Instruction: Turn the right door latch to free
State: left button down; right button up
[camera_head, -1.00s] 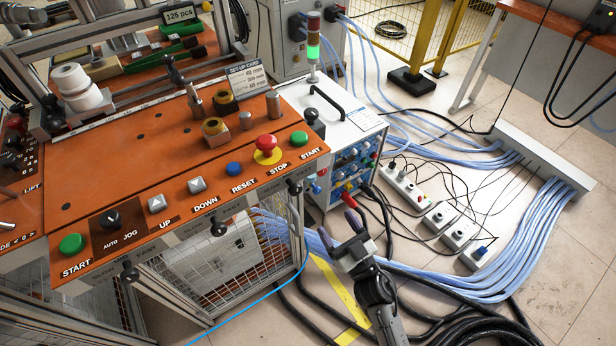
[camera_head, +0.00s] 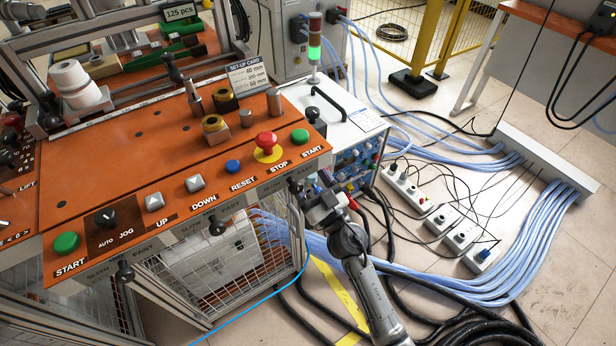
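Below the orange control panel (camera_head: 105,190), mesh doors (camera_head: 180,285) close the front of the frame. I cannot clearly pick out the right door latch; the right end of the front is partly covered by my gripper. A black knob (camera_head: 295,187) sits on the panel's front face near that end. My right gripper (camera_head: 318,194) is just right of this knob, beside the frame's right corner. I cannot tell whether it touches anything, and its fingers are too small and overlapped to judge their opening. My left gripper is not in view.
More black knobs (camera_head: 217,226) line the front face, and push buttons cover the panel top. A white unit with blue controls (camera_head: 355,165) stands close behind my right gripper. Power strips (camera_head: 455,227) and blue hoses (camera_head: 520,265) lie on the floor at right.

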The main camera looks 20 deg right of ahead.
jog(key=shift+w+a+r, duration=0.1)
jog(key=shift+w+r, duration=0.1)
jog(key=shift+w, duration=0.3)
jog(key=c, duration=0.9)
